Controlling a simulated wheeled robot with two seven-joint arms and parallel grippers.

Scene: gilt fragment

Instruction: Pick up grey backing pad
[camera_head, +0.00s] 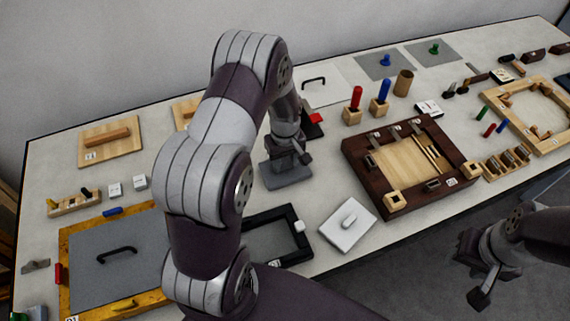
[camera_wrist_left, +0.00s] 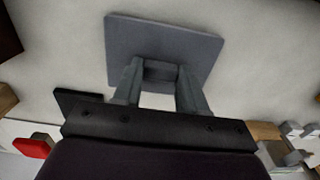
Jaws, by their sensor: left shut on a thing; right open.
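The grey backing pad (camera_head: 287,178) is a flat square plate below my left gripper (camera_head: 290,153) at the middle of the table. In the left wrist view the pad (camera_wrist_left: 165,38) lies past the fingertips, and its block-shaped grip (camera_wrist_left: 160,71) is between the two fingers. My left gripper is shut on this grip. Whether the pad touches the table or is slightly raised I cannot tell. My right gripper (camera_head: 478,272) is open and empty, off the table's front edge at lower right.
A black frame (camera_head: 300,258) and a white plate with a knob (camera_head: 347,222) lie in front of the pad. A dark wooden frame (camera_head: 360,180) stands to the right. My left arm hides part of the table.

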